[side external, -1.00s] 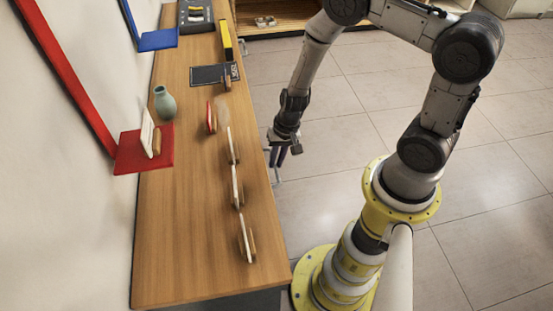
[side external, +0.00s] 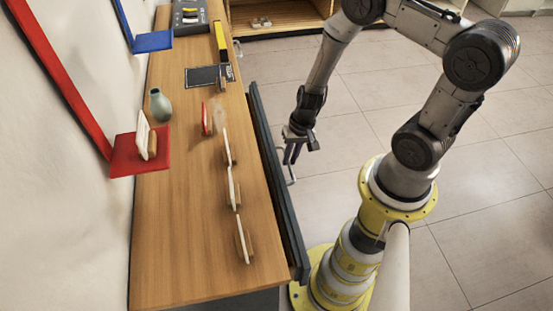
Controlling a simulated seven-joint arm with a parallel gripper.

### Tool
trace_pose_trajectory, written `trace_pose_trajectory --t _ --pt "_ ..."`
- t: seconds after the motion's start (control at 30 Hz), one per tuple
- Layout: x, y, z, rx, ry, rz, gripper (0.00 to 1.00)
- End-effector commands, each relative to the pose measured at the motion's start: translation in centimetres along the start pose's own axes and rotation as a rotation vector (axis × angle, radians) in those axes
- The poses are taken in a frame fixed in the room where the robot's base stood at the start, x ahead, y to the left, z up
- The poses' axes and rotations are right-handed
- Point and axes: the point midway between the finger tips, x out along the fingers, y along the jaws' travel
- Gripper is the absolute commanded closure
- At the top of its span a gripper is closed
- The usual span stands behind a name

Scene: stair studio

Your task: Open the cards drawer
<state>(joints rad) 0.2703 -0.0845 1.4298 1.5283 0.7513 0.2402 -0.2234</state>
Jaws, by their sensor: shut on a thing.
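A long dark grey drawer (side external: 276,182) stands part way out from under the right edge of the wooden table (side external: 180,240). I see no label on it from here. Its thin metal handle (side external: 292,180) sticks out from the front, near the middle. My gripper (side external: 291,161) points down beside the drawer front and is shut on the handle. The exact contact is small and partly hidden by the fingers.
On the tabletop stand several white cards in wooden holders (side external: 242,240), a red card (side external: 205,118), a green vase (side external: 160,105) and a black mat (side external: 203,76). A red shelf (side external: 122,165) and a blue shelf (side external: 153,41) are at the wall.

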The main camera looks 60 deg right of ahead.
Motion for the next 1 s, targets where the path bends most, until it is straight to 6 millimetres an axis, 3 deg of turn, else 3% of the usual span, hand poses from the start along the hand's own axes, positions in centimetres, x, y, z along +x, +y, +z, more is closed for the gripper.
trace_pose_trajectory --t 0.2,0.5,0.7,1.0 --pt "-1.1 5.0 -0.1 0.008 0.004 -0.003 1.0" --pt "-2.0 9.6 -0.1 0.003 0.004 -0.002 1.0" --pt "-2.2 10.8 0.0 0.0 0.002 -0.002 1.0" --pt "-2.2 11.0 0.0 -0.002 0.002 -0.002 1.0"
